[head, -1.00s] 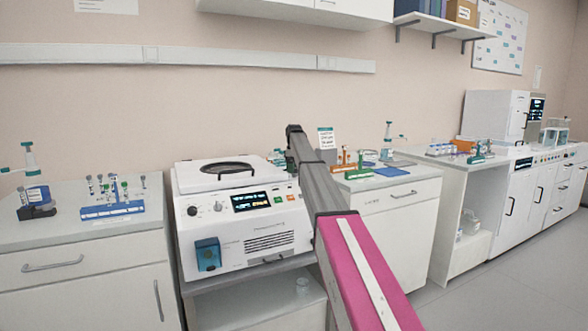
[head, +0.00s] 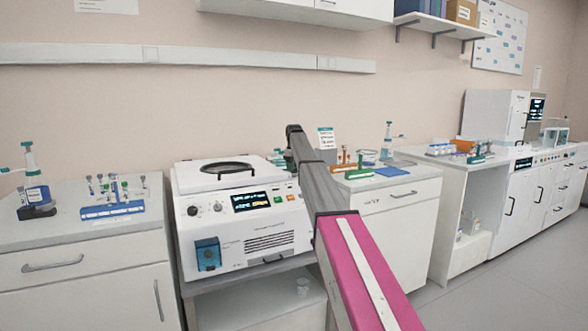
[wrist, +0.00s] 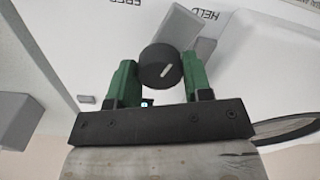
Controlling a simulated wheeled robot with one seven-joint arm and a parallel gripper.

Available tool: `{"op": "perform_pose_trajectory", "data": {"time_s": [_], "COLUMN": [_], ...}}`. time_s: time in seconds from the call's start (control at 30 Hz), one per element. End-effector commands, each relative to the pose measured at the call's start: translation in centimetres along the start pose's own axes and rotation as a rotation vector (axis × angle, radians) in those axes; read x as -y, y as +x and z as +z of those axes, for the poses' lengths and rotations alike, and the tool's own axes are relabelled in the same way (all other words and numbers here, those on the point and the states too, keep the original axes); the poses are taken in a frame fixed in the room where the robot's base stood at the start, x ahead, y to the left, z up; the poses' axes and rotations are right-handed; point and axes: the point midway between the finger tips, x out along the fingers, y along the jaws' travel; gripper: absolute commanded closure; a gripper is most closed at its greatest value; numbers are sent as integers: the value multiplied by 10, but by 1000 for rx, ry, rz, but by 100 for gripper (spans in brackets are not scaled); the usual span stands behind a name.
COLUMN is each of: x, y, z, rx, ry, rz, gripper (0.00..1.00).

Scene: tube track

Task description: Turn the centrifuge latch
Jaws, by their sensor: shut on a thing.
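The centrifuge (head: 282,230) is a white box with a lid, a lit screen and dials on its front, left of my arm in the head view. The latch (wrist: 160,68) shows in the wrist view as a round black knob with a short slanted white mark. My gripper (wrist: 159,62) has one green finger on each side of the knob and is shut on it. The white panel by it carries the words HELD (wrist: 205,16) and FREE (wrist: 129,3), seen upside down. In the head view my arm hides the latch and the gripper.
A dark curved lid handle (wrist: 292,130) lies at the lower right of the wrist view, and a grey block (wrist: 18,113) at the left. A blue tube rack (head: 112,210) stands on the left counter. My arm crosses before the right counter (head: 415,178).

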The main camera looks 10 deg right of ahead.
Motion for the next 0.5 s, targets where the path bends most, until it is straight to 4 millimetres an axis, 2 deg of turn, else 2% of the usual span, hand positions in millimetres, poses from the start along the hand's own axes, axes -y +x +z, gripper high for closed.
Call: {"op": "perform_pose_trajectory", "data": {"time_s": [0.5], "x": [0], "y": [0], "z": [0], "rx": [0], "ry": [492], "rz": [0], "gripper": [78]}}
